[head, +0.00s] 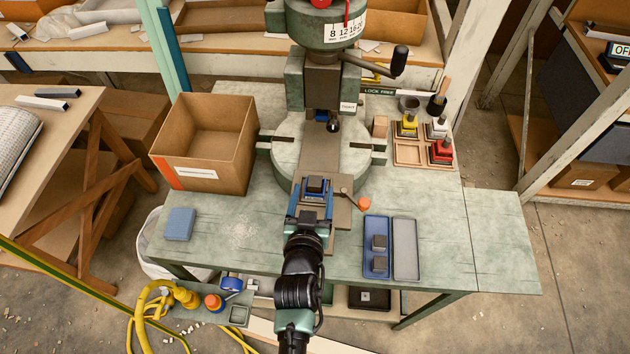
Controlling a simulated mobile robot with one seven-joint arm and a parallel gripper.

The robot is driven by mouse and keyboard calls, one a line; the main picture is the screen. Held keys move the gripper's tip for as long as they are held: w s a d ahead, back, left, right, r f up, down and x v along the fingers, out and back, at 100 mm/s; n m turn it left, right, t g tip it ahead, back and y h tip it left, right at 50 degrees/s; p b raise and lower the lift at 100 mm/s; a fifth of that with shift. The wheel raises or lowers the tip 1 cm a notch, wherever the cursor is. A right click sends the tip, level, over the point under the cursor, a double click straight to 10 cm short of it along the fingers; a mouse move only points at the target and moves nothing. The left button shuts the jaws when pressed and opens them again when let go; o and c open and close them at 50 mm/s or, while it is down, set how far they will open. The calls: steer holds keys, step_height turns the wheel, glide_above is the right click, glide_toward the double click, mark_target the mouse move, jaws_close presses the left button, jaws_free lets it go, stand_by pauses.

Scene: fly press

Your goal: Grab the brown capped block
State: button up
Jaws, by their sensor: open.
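The fingertips are hard to tell from the blue fixture (328,208) and the dark block (315,186) there.
The press (322,75) with its round bed stands mid-bench. An open cardboard box (208,150) is left; a blue tray (376,222) with grey blocks is right. The bench's right end is clear.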

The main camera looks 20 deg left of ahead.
mark_target(315, 186)
steer(key=shift+x, duration=1.4)
jaws_close()
